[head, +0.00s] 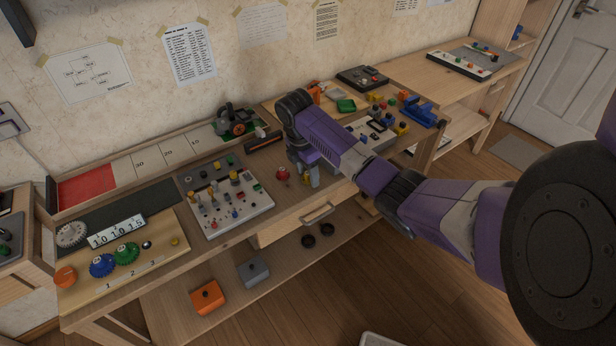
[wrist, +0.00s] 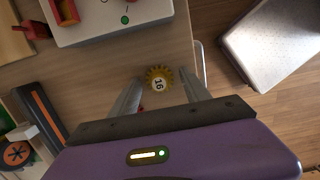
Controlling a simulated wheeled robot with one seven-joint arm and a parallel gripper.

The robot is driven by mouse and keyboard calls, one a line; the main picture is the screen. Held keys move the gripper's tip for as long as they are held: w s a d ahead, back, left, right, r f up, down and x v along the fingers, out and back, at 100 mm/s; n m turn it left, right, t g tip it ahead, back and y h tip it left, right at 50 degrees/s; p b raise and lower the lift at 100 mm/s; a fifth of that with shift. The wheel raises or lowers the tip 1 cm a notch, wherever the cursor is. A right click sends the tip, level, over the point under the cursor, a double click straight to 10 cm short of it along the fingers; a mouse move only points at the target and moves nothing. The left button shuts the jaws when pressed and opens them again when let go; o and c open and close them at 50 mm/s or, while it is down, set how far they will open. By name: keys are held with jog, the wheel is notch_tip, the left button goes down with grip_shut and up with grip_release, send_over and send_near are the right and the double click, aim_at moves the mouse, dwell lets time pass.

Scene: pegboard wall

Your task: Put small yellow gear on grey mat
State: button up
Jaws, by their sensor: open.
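The small yellow gear, marked 16, (wrist: 159,79) lies on the wooden bench top near its front edge. In the head view only a bit of yellow (head: 306,180) shows by my fingers. My gripper (head: 308,182) points down over that spot. In the wrist view my gripper (wrist: 161,85) is open, with a finger to either side of the gear and nothing held. I cannot tell whether the fingers are down at the gear's height. A dark grey mat (head: 130,203) lies on the bench at left, behind the gear board.
A board (head: 130,262) with blue and green gears lies at far left. A drawer handle (head: 318,213) juts from the bench front. Blocks crowd the bench to the right.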

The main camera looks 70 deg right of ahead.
grip_shut()
jog(key=shift+r, duration=0.1)
notch_tip(320, 180, up, 20)
jog(key=p, duration=0.7)
